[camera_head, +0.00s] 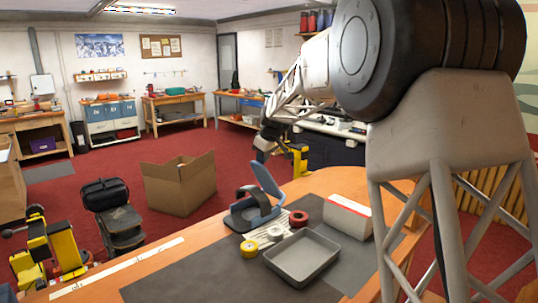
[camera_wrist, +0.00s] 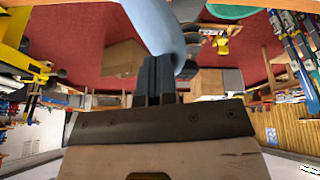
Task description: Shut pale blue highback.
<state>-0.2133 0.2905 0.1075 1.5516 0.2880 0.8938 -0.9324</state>
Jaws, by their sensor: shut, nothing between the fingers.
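The pale blue highback (camera_head: 267,180) stands raised and tilted back on a snowboard binding (camera_head: 250,216) with a dark strap, which sits on the dark mat on the bench. My gripper (camera_head: 264,150) is shut and empty, at the upper end of the highback. In the wrist view, the pale blue panel (camera_wrist: 164,28) fills the top centre, right beside the tips of my shut fingers (camera_wrist: 157,75). I cannot tell whether the fingers touch it.
On the mat (camera_head: 195,275), rolls of tape (camera_head: 298,218) lie right of the binding, with a grey tray (camera_head: 302,258) in front and a white box (camera_head: 347,216) farther right. An open cardboard box (camera_head: 180,185) stands on the red floor beyond the bench.

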